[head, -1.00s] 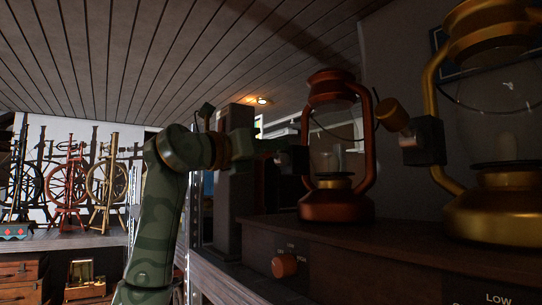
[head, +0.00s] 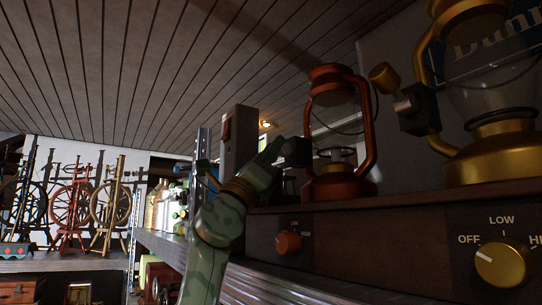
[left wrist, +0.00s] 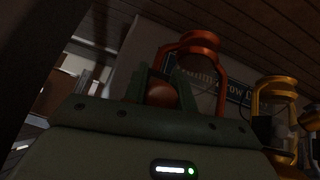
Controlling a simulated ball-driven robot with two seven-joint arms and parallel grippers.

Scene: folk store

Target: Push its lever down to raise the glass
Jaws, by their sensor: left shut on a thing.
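The red lantern (head: 340,185) stands upright on the dark wooden stand, with a dark lever block (head: 297,151) on its left side. Its clear glass (head: 338,112) is dim inside the frame, and I cannot tell exactly how high it sits. My left gripper (head: 275,150) reaches up from below to the left of the block. In the left wrist view an orange lever knob (left wrist: 162,93) sits between the fingers, and the gripper is shut on it. The lantern's red frame (left wrist: 200,40) rises behind it. The right gripper is out of view.
A yellow lantern (head: 495,165) with its own knob (head: 383,77) stands to the right. An orange dial (head: 288,243) and a yellow dial (head: 500,265) are on the stand's front (head: 385,240). A dark upright post (head: 238,140) stands close behind my gripper. Spinning wheels (head: 72,205) are far left.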

